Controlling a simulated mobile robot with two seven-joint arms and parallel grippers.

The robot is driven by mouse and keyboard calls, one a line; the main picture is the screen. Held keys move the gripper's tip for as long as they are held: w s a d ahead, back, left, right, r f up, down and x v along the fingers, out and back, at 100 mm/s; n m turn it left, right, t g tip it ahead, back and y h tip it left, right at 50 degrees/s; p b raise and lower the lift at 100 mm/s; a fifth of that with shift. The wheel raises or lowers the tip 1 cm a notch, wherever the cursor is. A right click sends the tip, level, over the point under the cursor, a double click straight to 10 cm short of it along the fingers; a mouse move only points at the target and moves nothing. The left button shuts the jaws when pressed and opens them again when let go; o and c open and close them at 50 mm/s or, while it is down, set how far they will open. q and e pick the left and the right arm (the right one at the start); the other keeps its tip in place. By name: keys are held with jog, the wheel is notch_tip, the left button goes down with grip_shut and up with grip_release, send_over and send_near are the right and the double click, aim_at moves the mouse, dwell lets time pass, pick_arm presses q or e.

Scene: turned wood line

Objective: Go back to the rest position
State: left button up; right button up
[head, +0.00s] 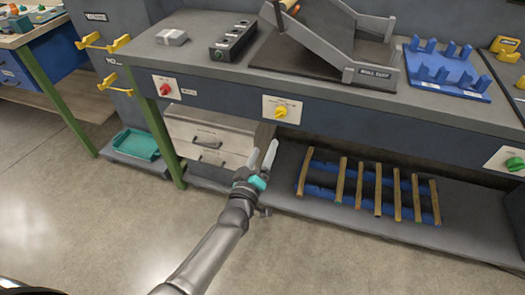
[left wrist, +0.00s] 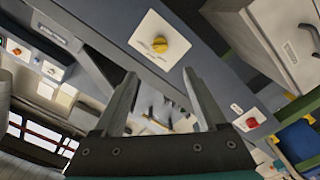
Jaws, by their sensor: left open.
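My left gripper (head: 262,158) is open and empty in the head view. It points up and away, below and in front of the workbench's front edge. In the left wrist view its two fingers (left wrist: 158,98) stand apart with nothing between them. Beyond them is the bench front with a yellow knob (left wrist: 160,45) and a red knob (left wrist: 252,123). My right gripper is in neither view.
The grey workbench (head: 215,95) carries a black block with holes (head: 233,42), a grey sloped stand (head: 325,35) and a blue rack (head: 445,70). Wooden slats (head: 377,188) lie on the lower shelf (head: 280,190). A teal tray (head: 135,144) sits left. The floor in front is clear.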

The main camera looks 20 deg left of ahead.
pick_arm(q)
jog(key=s+f+m+g+p, duration=0.6)
jog(key=s+f+g+p, duration=0.35)
jog(key=s+f, duration=0.8)
jog(key=s+a+f+m+g+p, duration=0.1)
jog(key=s+a+m+g+p, duration=0.1)
jog(key=s, duration=1.2)
jog(key=s+a+f+m+g+p, duration=0.2)
jog(key=s+a+m+g+p, duration=0.1)
jog(key=s, duration=1.2)
jog(key=shift+a+g+y+p, duration=0.15)
jog(key=shift+g+y+p, duration=0.15)
jog(key=shift+g+p, duration=0.75)
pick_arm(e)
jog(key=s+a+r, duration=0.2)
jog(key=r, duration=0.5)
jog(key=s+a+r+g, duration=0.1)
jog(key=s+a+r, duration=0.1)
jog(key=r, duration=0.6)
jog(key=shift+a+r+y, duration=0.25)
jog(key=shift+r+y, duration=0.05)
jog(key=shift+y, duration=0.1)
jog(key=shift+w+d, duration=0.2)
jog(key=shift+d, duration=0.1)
